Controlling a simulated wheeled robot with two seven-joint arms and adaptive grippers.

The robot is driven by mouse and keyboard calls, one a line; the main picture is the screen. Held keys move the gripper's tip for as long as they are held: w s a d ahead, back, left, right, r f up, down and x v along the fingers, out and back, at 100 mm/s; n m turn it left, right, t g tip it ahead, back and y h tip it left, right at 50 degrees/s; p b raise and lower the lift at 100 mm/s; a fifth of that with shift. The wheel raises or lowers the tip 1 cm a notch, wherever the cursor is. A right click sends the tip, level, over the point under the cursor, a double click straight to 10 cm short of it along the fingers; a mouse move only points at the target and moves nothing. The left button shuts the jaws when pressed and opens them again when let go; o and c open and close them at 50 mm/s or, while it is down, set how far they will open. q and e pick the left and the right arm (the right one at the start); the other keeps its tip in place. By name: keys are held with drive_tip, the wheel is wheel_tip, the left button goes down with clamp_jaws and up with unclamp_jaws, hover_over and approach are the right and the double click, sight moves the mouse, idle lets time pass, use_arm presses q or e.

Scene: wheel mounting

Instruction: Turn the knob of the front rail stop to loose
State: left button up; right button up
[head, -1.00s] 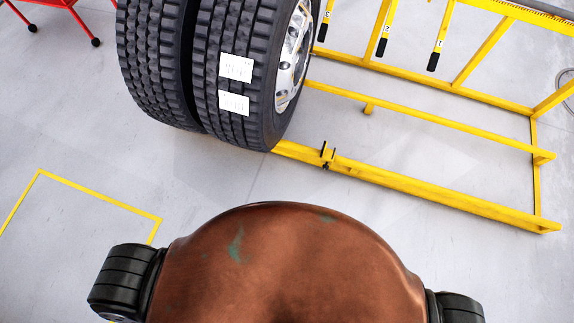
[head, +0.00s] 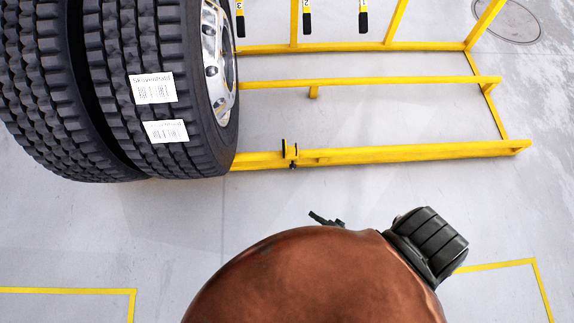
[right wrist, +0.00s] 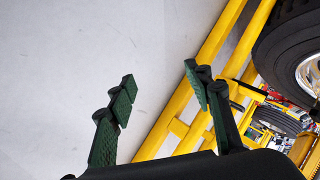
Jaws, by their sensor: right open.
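The front rail stop (head: 289,153) is a small yellow and black clamp on the front yellow rail (head: 410,154), just right of the tyres, in the head view. Its knob is too small to read a setting. My right gripper (right wrist: 160,90) is open and empty in the right wrist view, its two green-padded fingers apart over floor and yellow rails. A dark tip (head: 325,218) above my rust-coloured body in the head view looks like part of it, short of the rail and apart from the stop. My left gripper is not in view.
Two large tyres (head: 150,90) stand together at the left, with white labels on one. The yellow frame (head: 370,84) extends right, with several black-tipped hanging levers behind. Grey floor (head: 170,230) is clear before the front rail. Yellow lines mark the floor.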

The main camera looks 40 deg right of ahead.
drive_tip(key=w+f+m+t+b, duration=0.2)
drive_tip(key=w+m+t+b, duration=0.1)
drive_tip(key=w+m+b, duration=0.4)
drive_tip(key=m+t+h+b, duration=0.55)
drive_tip(key=m+b, duration=0.65)
drive_tip(key=m, duration=0.6)
approach(293, 168)
drive_tip(key=w, duration=0.1)
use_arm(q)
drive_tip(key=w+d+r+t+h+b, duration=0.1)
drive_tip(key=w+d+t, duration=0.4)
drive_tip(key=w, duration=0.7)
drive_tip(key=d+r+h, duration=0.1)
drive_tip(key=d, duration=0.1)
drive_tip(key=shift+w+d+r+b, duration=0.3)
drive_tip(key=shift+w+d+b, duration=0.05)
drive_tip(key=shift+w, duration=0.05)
use_arm(e)
drive_tip(key=x, duration=0.7)
drive_tip(key=shift+w+d+r+h, duration=0.2)
drive_tip(key=shift+d+r+h, duration=0.15)
drive_tip(key=shift+h, duration=0.1)
drive_tip(key=shift+a+g, duration=0.1)
drive_tip(key=shift+g, duration=0.15)
drive_tip(key=shift+c, duration=0.4)
